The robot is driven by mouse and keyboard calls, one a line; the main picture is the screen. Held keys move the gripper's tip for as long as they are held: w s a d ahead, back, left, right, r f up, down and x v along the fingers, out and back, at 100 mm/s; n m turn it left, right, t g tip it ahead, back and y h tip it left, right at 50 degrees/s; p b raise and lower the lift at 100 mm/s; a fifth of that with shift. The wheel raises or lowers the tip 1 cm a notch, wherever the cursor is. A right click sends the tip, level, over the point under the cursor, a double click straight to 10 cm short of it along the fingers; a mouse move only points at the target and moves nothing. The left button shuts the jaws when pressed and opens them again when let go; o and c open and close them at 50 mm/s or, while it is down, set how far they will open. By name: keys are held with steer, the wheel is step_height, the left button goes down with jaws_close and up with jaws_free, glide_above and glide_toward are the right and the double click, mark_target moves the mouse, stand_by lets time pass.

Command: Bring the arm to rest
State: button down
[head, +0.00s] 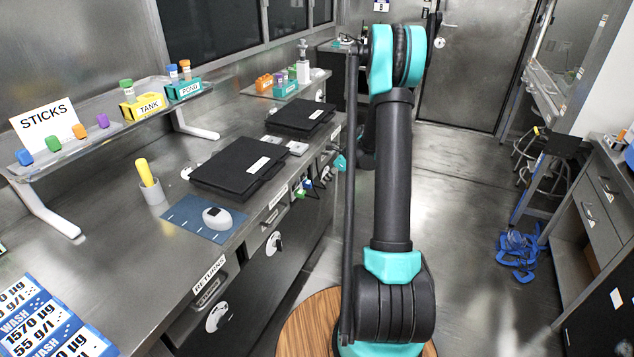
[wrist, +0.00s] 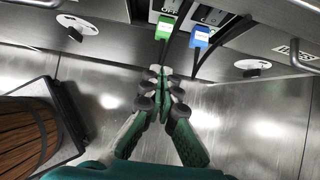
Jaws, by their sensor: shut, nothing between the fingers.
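My arm stands upright in the middle of the head view, its upper part bent away over the aisle beside the left bench. My gripper (wrist: 163,75) shows in the wrist view, with its green and black fingers together and nothing between them. It points toward the bench front, where a green plug (wrist: 165,27) and a blue plug (wrist: 200,38) sit on cables. The fingertips appear just below the plugs; I cannot tell the exact gap. In the head view the gripper is not clearly visible behind the arm.
The floor (head: 450,240) right of the arm is mostly clear. Blue straps (head: 520,252) lie near the right bench.

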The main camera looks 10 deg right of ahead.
steer(key=s+a+r+n+h, duration=0.2)
steer(key=s+r+n, duration=0.4)
steer(key=s, duration=0.4)
steer(key=s+a+r+n+h, duration=0.15)
steer(key=s+r+n, duration=0.25)
steer(key=s+n, duration=0.4)
steer(key=s+n+h, duration=0.2)
steer(key=s+n, duration=0.9)
steer(key=s, duration=0.8)
steer(key=shift+s+f, duration=0.2)
steer(key=shift+f, duration=0.25)
